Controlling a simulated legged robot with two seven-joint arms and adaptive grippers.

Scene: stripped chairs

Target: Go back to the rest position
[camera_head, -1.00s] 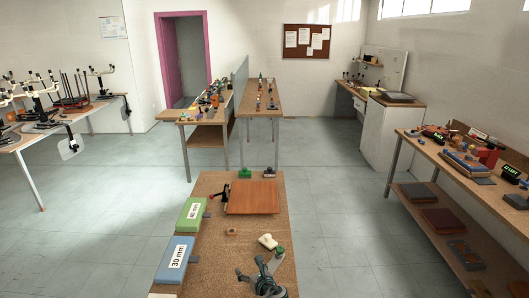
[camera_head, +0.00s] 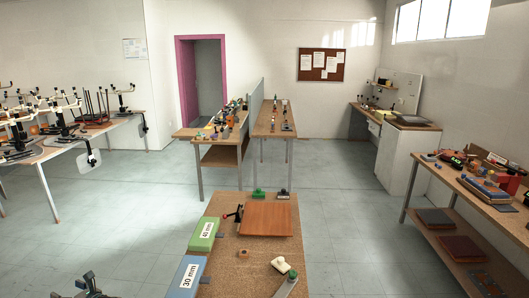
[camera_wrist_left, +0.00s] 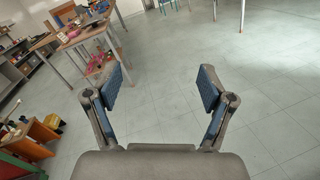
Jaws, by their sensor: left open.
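My left gripper (camera_head: 88,287) shows at the bottom left edge of the head view, left of the near workbench (camera_head: 236,270) and apart from it. In the left wrist view the left gripper (camera_wrist_left: 162,82) is open, its two blue-padded fingers spread wide with only floor between them. My right gripper is in neither view now.
On the near workbench lie a green 40 mm block (camera_head: 205,234), a blue 30 mm block (camera_head: 187,276), a brown board (camera_head: 266,219), a cream piece (camera_head: 281,264) and a grey tool with a green knob (camera_head: 288,285). A side bench (camera_head: 455,180) stands right. Floor between is clear.

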